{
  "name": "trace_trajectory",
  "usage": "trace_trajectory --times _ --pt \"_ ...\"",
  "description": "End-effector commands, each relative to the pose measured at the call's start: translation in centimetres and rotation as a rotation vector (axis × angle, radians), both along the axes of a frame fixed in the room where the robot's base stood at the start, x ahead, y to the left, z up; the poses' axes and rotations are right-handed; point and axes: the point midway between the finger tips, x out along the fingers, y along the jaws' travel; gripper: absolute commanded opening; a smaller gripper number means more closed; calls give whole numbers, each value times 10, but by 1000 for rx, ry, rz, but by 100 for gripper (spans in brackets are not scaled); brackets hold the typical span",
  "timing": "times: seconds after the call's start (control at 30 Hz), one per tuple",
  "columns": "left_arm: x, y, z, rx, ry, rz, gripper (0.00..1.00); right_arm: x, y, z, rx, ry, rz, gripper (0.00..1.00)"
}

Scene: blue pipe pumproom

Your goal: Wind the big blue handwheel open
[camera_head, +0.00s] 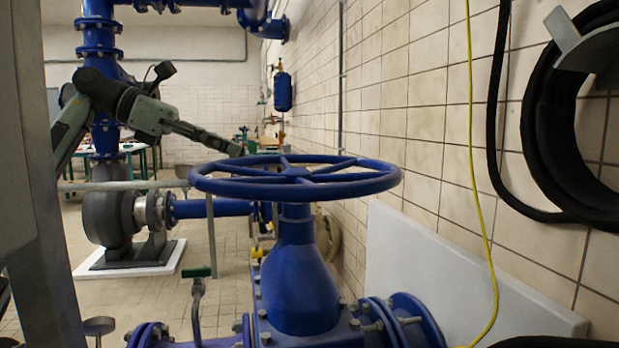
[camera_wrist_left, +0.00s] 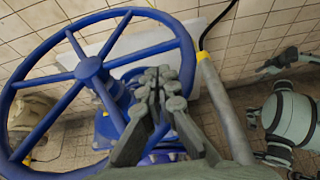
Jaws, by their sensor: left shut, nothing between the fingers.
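The big blue handwheel (camera_head: 295,187) sits level on top of a blue valve body (camera_head: 298,285) in the middle of the head view. It has a round rim and several spokes. It also fills the left half of the left wrist view (camera_wrist_left: 90,67). My left gripper (camera_head: 238,150) comes in from the left, with its fingertips at the far left part of the rim. My right gripper cannot be made out.
A tiled wall with a yellow cable (camera_head: 473,150) and a black hose (camera_head: 545,130) stands on the right. A white panel (camera_head: 430,275) leans behind the valve. A grey pump (camera_head: 112,215) and blue pipes stand at the left. A green-handled lever (camera_head: 196,272) is in front.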

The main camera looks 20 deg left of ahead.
Motion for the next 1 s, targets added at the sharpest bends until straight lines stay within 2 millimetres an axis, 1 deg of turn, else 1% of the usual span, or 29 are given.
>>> trace_trajectory --times 0.07,0.17,0.27,0.43,0.6,0.7,0.83,1.0 --pt "-3 3 -2 26 7 -2 0 -1 0 0 2 2 -2 40" --pt "0 -4 -6 31 10 -6 0 -1 0 1 1 2 -2 40" --pt "7 -16 -14 30 10 -8 0 -1 0 2 0 1 -2 40" --pt "25 -45 -29 27 9 -9 0 -1 0 4 0 0 -2 40" --pt "42 -72 -45 27 9 -9 0 -1 0 2 0 1 -2 40" --pt "50 -85 -51 27 8 -8 0 -1 0 1 1 3 -2 40" --pt "57 -96 -58 26 8 -7 0 -1 0 -2 2 6 -2 40" --pt "62 -103 -62 26 7 -5 0 -1 0 -3 3 5 -1 40"
